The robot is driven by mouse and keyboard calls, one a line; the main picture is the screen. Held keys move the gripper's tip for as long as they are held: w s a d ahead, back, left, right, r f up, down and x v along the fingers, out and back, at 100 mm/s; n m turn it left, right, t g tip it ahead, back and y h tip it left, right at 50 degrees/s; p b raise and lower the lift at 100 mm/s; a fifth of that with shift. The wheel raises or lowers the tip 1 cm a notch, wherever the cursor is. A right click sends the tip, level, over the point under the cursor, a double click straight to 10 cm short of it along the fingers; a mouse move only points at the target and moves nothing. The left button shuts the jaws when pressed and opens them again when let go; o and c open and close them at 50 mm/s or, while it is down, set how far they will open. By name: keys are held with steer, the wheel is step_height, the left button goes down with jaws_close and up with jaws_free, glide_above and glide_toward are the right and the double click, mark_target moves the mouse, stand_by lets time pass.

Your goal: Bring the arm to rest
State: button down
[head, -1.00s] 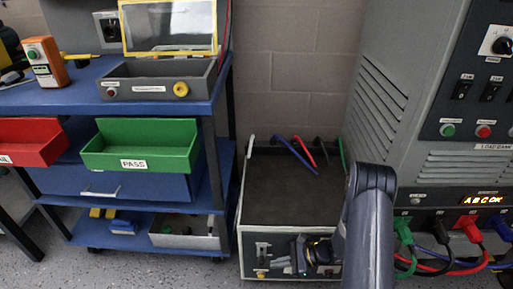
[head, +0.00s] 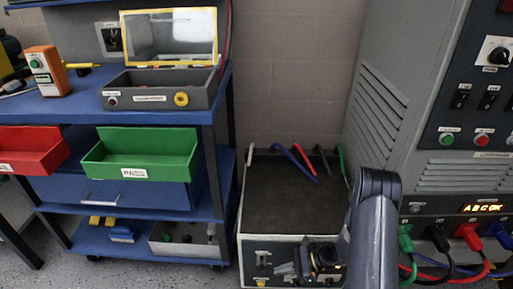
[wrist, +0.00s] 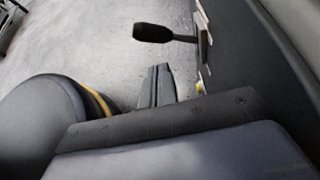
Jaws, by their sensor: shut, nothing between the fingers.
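My gripper (head: 284,269) is low in the head view, in front of the front panel of the grey open-topped box (head: 262,246). My arm comes down to it from the right. In the wrist view the dark fingers (wrist: 157,84) lie together, shut and empty, with grey floor beyond them. A dark lever with a rounded knob (wrist: 153,33) sticks out from a panel just past the fingers. I cannot tell from the head view how far the fingertips are from the box's panel.
The load bank cabinet (head: 440,160) stands close on the right, with green, black, red and blue plugs and cables at its foot. A blue bench (head: 60,105) with red and green (head: 140,155) bins stands on the left. Floor is clear at the lower left.

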steer(key=w+a+f+n+t+b, duration=0.1)
steer(key=a+f+n+t+b, duration=0.25)
steer(key=f, duration=0.55)
steer(key=p+v, duration=0.2)
steer(key=v, duration=0.6)
steer(key=shift+s+n+t+p, duration=0.35)
steer(key=shift+n+t+p, duration=0.05)
steer(key=shift+n+t, duration=0.05)
steer(key=shift+r, duration=0.2)
